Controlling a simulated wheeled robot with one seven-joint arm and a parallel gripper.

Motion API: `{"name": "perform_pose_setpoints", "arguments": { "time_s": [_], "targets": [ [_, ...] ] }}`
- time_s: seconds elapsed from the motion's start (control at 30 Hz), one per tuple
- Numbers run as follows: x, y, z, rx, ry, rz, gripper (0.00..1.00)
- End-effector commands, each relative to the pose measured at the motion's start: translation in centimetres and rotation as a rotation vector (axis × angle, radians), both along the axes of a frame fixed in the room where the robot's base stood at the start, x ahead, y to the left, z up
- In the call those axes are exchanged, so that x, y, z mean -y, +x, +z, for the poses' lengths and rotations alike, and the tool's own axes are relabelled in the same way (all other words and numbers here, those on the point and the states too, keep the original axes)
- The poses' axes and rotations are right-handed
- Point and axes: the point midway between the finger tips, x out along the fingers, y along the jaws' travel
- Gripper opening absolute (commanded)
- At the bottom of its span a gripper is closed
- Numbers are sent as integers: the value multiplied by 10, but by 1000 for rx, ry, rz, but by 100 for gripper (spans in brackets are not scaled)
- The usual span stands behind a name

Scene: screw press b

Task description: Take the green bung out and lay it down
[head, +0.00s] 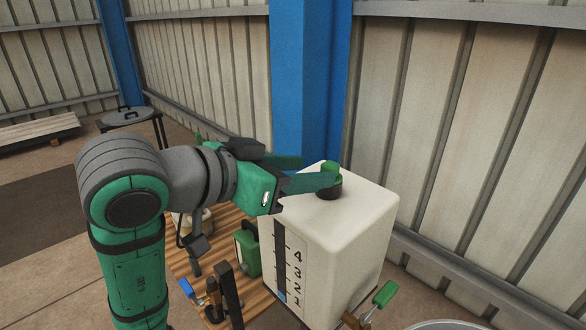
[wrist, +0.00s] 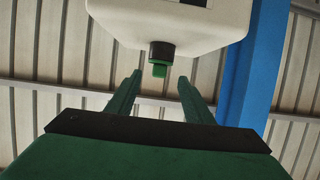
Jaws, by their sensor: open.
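The green bung (head: 331,168) sits in a black neck (head: 329,191) on top of the white tank (head: 350,225). My gripper (head: 318,171) reaches in from the left, level with the top of the tank, and its near finger overlaps the neck in the head view. In the wrist view the bung (wrist: 158,70) and neck (wrist: 161,51) appear upside down, centred between the two spread green fingers of my gripper (wrist: 160,83). The jaws are open and empty. The fingertips appear to be just short of the bung; I cannot tell whether they touch it.
A blue column (head: 305,80) and ribbed metal wall stand close behind the tank. A green-handled tap (head: 384,294) is low at its front right. A green can (head: 247,250) and other items stand on the slatted wooden surface (head: 183,263) to the left.

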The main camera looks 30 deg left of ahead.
Motion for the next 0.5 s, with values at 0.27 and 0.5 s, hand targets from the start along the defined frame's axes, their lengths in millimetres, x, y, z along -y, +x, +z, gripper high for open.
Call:
{"name": "perform_pose_setpoints", "arguments": {
  "time_s": [0.27,0.5],
  "targets": [
    [14,40,-16,-2,-1,-1,47],
    [27,62,-24,-1,-1,-10,47]
  ]
}}
